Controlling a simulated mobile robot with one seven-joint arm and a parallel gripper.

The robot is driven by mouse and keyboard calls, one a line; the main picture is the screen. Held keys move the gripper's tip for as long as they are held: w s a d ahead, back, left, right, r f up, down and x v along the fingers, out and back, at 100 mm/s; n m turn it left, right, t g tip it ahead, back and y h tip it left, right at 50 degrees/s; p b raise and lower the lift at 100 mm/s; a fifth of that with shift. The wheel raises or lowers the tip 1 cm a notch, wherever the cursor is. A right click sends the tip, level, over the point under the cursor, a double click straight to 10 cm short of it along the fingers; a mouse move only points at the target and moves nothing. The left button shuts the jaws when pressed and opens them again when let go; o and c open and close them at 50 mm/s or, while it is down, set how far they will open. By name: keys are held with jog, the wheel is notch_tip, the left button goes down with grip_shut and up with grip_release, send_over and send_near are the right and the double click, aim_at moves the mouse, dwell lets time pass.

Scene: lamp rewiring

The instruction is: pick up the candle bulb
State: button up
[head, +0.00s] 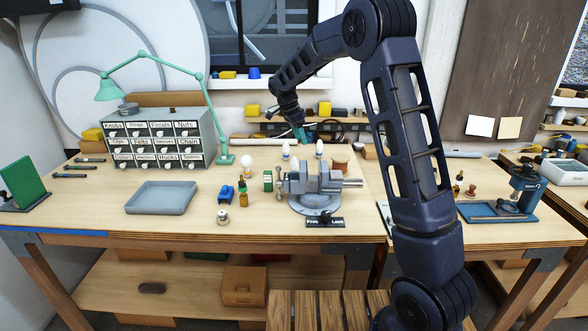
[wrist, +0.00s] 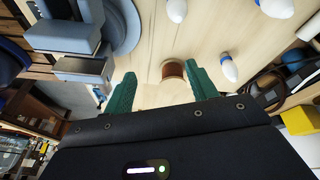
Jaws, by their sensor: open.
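Several white bulbs stand on the workbench; I cannot tell for certain which is the candle bulb. In the head view, two slim ones with pointed tops, a left one (head: 286,151) and a right one (head: 319,149), stand behind the vise, and a rounder bulb (head: 246,160) stands further left. In the wrist view, a white bulb with a blue part (wrist: 229,70) is just right of my gripper (wrist: 163,85), outside the right finger. Another white bulb (wrist: 177,10) is at the top edge. My gripper's green fingers are apart and empty, above the bench's rear.
The grey vise (head: 315,186) stands in front of the bulbs and shows in the wrist view (wrist: 85,68). A brown cylinder (wrist: 173,69) appears between my fingertips. A labelled drawer cabinet (head: 158,138), green lamp (head: 222,158) and grey tray (head: 161,198) are to the left.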

jog(key=m+h, duration=0.1)
jog(key=m, duration=0.1)
send_near(294, 167)
jog(key=w, duration=0.2)
jog(key=x, duration=0.5)
jog(key=shift+w+a+f, duration=0.15)
jog(key=shift+w+f, duration=0.05)
jog(key=shift+f, duration=0.15)
jog(key=shift+s+d+x, duration=0.1)
jog(key=shift+s+x, duration=0.05)
jog(key=shift+x, duration=1.2)
jog(key=shift+s+d+x, duration=0.1)
jog(key=shift+s+x, duration=0.05)
jog(key=shift+x, duration=1.25)
jog(key=shift+r, duration=0.15)
jog(key=c, duration=1.1)
jog(key=shift+o, duration=0.2)
